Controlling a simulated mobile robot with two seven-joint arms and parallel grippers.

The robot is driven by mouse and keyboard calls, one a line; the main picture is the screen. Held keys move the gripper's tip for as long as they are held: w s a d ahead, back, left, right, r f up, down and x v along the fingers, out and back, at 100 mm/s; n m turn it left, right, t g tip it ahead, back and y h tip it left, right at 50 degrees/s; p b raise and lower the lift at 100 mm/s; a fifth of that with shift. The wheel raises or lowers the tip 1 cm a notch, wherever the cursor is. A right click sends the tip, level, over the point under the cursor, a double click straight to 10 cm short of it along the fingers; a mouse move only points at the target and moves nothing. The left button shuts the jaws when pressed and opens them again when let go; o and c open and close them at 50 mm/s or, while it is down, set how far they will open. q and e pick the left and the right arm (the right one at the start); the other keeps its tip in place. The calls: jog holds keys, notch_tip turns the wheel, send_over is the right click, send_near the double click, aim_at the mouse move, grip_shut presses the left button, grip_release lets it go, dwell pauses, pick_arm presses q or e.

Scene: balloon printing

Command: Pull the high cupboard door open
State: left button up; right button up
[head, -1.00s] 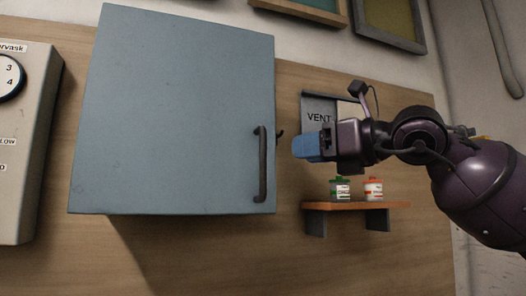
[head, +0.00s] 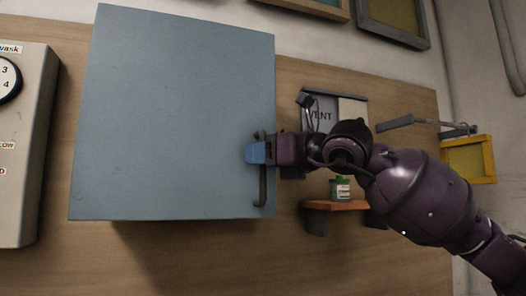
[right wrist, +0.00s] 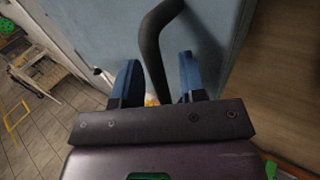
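The high cupboard (head: 175,110) is a blue-grey box on the wood-panelled wall, and its door looks shut. A dark vertical bar handle (head: 263,188) sits at the door's lower right edge. My right gripper (head: 254,152), with blue fingers, is at the handle's upper part and hides some of it. In the right wrist view the handle (right wrist: 152,45) runs between the two spread fingers of the gripper (right wrist: 159,65), with a gap visible on the right side. The door surface (right wrist: 100,25) lies beyond the fingertips. My left gripper is out of view.
A small shelf (head: 322,205) with a green-labelled pot (head: 340,188) stands below my right arm. A grey panel with a dial (head: 22,150) is left of the cupboard. Open space lies below the cupboard.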

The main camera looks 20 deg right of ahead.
grip_shut()
dwell(0.3)
dwell(0.3)
